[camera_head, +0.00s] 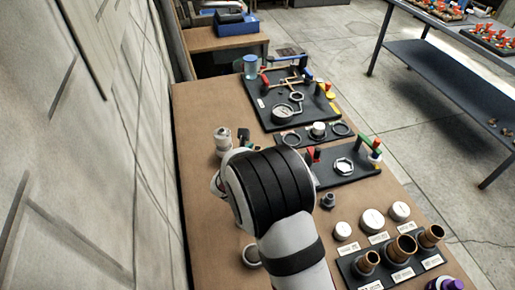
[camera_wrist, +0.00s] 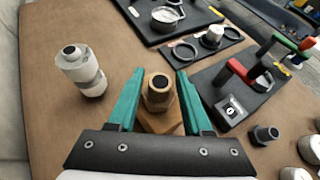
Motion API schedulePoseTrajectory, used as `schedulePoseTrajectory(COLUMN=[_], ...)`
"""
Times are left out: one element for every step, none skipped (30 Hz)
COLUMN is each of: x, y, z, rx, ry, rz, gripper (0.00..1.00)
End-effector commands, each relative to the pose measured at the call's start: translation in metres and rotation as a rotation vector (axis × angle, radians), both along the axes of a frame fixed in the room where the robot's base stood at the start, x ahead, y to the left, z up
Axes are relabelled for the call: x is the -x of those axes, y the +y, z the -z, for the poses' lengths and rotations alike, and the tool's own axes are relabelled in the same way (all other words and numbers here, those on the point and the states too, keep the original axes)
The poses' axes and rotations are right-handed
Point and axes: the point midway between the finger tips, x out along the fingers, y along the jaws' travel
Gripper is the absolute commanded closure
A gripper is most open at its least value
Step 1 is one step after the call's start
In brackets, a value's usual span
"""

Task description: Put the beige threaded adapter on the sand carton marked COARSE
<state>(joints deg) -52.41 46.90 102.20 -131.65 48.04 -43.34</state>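The beige threaded adapter (camera_wrist: 158,92) stands upright on the brown bench in the wrist view, with a dark opening at its top and a wider angular base. My gripper (camera_wrist: 158,74) has its two teal fingers spread, one on each side of the adapter. Narrow gaps seem to show between the fingers and the adapter, so it looks open around it. In the head view my wrist hides the fingers and the adapter. I cannot make out a sand carton marked COARSE in either view.
A white fitting (camera_wrist: 82,70) stands left of my gripper. Dark boards with a gauge (camera_head: 287,114) and coloured handles (camera_head: 369,142) lie beyond and right. A small dark fitting (camera_head: 328,201), white caps (camera_head: 372,219) and a rack of copper-coloured fittings (camera_head: 401,246) stand right. A wall borders the left.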

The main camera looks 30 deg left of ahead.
Motion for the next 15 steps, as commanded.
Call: schedulePoseTrajectory(x=[0.0, 0.0, 0.0, 0.0, 0.0, 0.0, 0.0, 0.0, 0.0, 0.0, 0.0, 0.004, 0.009, 0.014, 0.022], y=[0.0, 0.0, 0.0, 0.0, 0.0, 0.0, 0.0, 0.0, 0.0, 0.0, 0.0, 0.0, -0.001, -0.002, -0.003], z=[0.0, 0.0, 0.0, 0.0, 0.0, 0.0, 0.0, 0.0, -0.001, -0.002, -0.004, -0.006, -0.008, -0.011, -0.016], rx=[0.0, 0.0, 0.0, 0.0, 0.0, 0.0, 0.0, 0.0, 0.0, 0.0, 0.0, -0.001, 0.0, -0.001, -0.001], ry=[0.0, 0.0, 0.0, 0.0, 0.0, 0.0, 0.0, 0.0, 0.0, -0.001, -0.001, -0.001, -0.001, -0.001, -0.001], rz=[0.0, 0.0, 0.0, 0.0, 0.0, 0.0, 0.0, 0.0, 0.0, 0.0, 0.0, -0.002, -0.002, -0.002, -0.002], gripper=[0.39, 0.38, 0.38, 0.38, 0.38, 0.38, 0.38, 0.38, 0.38, 0.38, 0.38, 0.38, 0.38, 0.38, 0.38])
